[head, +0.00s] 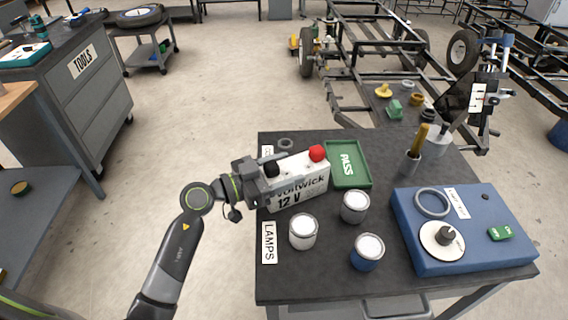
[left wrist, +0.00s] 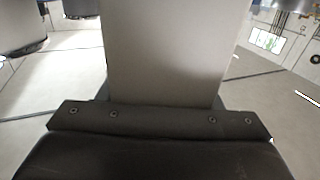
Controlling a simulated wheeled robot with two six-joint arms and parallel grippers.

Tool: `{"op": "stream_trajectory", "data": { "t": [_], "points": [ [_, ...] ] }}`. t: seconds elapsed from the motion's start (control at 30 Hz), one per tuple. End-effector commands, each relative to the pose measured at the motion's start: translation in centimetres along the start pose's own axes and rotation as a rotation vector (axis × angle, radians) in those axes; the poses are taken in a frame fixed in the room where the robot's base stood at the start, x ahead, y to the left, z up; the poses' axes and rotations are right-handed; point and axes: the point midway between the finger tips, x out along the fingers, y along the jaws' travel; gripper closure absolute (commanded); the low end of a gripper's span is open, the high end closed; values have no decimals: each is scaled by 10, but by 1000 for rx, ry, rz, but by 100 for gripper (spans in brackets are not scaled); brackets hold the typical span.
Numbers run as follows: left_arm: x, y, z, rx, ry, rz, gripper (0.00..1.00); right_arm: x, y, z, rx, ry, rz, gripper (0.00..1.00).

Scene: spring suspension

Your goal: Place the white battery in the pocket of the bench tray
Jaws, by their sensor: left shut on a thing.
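The white battery (head: 300,190), marked "Vollwick 12 V", has a red cap and a black cap on top. My left gripper (head: 266,180) is shut on its left end. The battery is roughly upright over the left part of the bench; I cannot tell whether its base touches the top. In the left wrist view its pale face (left wrist: 165,50) fills the middle, against the dark gripper body. A green tray (head: 364,182) marked "PASS" lies just right of and behind the battery, partly overlapped by it. No pocket shape is clear. My right gripper is not seen.
Several cans, one of them white-topped (head: 302,231), stand in front of the battery. A blue box (head: 470,262) with a disc and ring fills the bench's right side. The bench top (head: 300,275) is clear at front left.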

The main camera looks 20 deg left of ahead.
Motion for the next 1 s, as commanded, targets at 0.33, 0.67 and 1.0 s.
{"op": "stream_trajectory", "data": {
  "t": [0.33,0.67,1.0],
  "points": [
    [1,1,-7,5,16,1,100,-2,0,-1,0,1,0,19],
    [0,0,1,1,1,0,19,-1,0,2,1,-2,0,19],
    [-18,-1,0,3,-3,-2,19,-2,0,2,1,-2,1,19]
  ]
}}
